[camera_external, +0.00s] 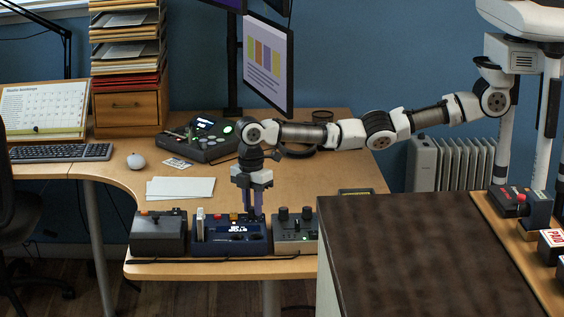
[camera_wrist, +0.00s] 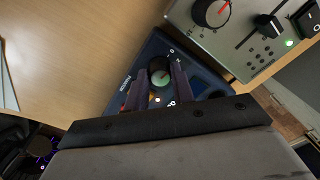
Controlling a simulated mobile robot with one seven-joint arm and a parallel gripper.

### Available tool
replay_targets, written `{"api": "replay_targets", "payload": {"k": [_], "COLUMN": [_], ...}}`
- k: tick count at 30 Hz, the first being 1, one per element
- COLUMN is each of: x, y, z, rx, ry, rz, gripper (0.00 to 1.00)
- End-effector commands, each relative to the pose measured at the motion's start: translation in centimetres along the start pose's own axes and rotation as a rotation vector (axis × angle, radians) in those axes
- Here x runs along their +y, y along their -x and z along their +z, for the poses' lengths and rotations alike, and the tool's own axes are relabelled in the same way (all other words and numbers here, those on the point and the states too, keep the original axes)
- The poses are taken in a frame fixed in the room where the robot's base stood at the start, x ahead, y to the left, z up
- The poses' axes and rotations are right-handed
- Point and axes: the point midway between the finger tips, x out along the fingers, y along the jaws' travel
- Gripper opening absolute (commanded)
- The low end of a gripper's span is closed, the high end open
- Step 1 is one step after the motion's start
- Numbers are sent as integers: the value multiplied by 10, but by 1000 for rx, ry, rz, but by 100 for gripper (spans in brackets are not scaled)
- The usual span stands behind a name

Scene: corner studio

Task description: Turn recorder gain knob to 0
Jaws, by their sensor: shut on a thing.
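The recorder (camera_external: 212,247) is a dark blue box with a lit display, at the front edge of the desk in the external view. It also shows as a blue panel (camera_wrist: 192,55) in the wrist view. My gripper (camera_external: 253,214) points straight down over its right part. Small white marks lie around the knob. Which mark the knob points to is too small to tell. The fingers hide part of the panel.
A grey box with knobs (camera_external: 294,236) stands close on the recorder's right, and a dark grey box (camera_external: 158,238) on its left. White paper (camera_external: 190,187) lies behind on the desk. A dark brown surface (camera_external: 420,250) is at front right.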

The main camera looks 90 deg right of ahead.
Motion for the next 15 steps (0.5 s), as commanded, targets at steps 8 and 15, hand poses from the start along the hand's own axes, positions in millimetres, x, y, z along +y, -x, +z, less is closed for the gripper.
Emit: {"api": "replay_targets", "payload": {"k": [8,15], "x": [0,0], "y": [0,1], "z": [0,0], "rx": [0,1], "ry": [29,29], "rz": [1,1], "gripper": [2,2]}}
